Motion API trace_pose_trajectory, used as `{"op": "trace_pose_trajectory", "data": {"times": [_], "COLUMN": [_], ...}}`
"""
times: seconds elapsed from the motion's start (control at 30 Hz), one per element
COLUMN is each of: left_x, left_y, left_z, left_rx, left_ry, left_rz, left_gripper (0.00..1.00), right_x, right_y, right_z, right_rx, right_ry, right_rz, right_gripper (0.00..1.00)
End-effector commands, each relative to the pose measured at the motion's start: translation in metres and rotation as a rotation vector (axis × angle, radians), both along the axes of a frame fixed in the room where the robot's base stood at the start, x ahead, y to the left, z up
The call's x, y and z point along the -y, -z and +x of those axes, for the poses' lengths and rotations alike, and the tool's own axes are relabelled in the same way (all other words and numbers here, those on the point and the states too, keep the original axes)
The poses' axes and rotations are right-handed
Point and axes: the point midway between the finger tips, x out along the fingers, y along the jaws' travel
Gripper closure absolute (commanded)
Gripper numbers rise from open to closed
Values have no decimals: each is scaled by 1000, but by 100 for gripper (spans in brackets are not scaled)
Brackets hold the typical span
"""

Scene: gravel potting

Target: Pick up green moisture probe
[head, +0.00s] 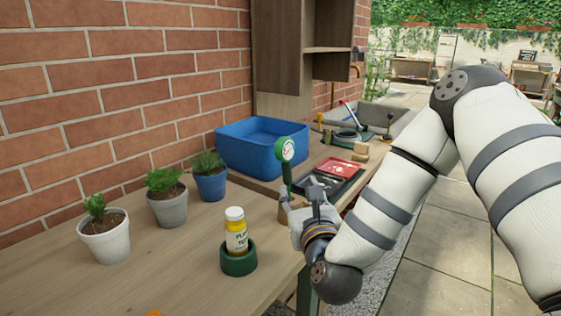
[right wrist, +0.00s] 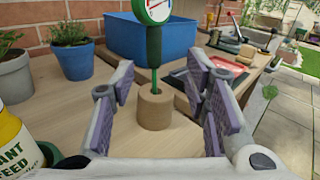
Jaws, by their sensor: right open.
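The green moisture probe (head: 287,158) stands upright with a round white-faced dial on top. In the right wrist view the probe (right wrist: 154,45) stands in a round tan holder (right wrist: 154,112) on the wooden table, and the top of its dial is cut off. My right gripper (right wrist: 160,88) is open, with its purple-grey padded fingers on either side of the probe and holder, apart from them. In the head view the gripper (head: 300,200) is just in front of the probe and partly hides the holder. My left gripper is not in view.
A blue bin (head: 250,150) stands behind the probe by the brick wall. Three potted plants stand at left, the nearest in a white pot (head: 105,240). A yellow bottle (head: 236,235) sits in a green holder (head: 239,263). A black tray (head: 335,180) with a red packet lies to the right.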

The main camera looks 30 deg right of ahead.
Motion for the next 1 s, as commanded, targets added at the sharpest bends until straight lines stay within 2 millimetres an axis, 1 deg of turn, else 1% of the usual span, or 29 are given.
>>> {"op": "trace_pose_trajectory", "data": {"times": [0.1,0.2,0.37,0.5,0.6,0.7,0.87,0.97,1.0], "left_x": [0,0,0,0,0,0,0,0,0], "left_y": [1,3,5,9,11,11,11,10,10], "left_z": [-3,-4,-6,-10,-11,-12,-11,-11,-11], "left_rx": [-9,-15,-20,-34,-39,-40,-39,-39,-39], "left_ry": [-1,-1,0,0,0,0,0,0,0], "left_rz": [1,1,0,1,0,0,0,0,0], "left_gripper": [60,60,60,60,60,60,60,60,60], "right_x": [10,17,24,28,34,37,37,37,37], "right_y": [0,2,3,9,8,7,6,6,6], "right_z": [24,44,64,91,105,110,110,110,110], "right_rx": [3,0,-3,-4,-4,-4,-3,-3,-4], "right_ry": [2,0,-1,-3,-1,-1,-1,-2,-2], "right_rz": [-3,-2,-3,-7,-5,-3,-2,-2,-3], "right_gripper": [58,58,58,58,58,58,58,78,87]}}
